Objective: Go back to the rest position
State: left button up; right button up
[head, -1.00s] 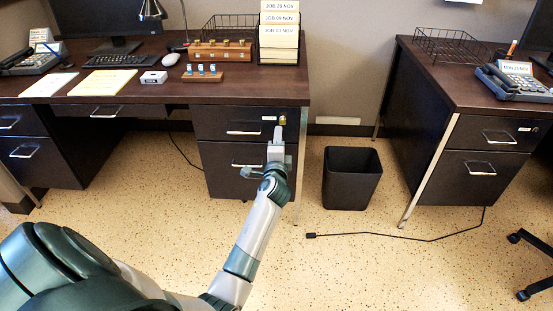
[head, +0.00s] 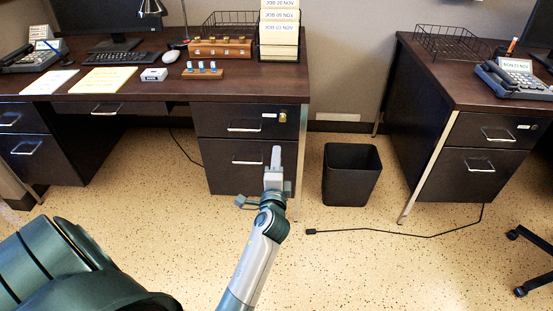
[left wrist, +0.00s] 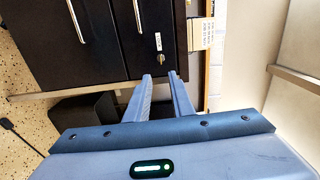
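My left gripper (head: 276,152) is in front of the lower drawer of the left desk (head: 290,82), apart from it. In the left wrist view its two fingers (left wrist: 160,77) stand apart with nothing between them. The top drawer (head: 243,124) is closed and has a brass lock (head: 282,117) at its upper right. The lock also shows beyond the fingers in the left wrist view (left wrist: 158,42). My right gripper is in neither view.
A black waste bin (head: 351,174) stands on the floor right of the drawers. A black cable (head: 400,234) lies in front of it. A second desk (head: 450,83) stands at the right, with a chair base (head: 528,258) near the right edge.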

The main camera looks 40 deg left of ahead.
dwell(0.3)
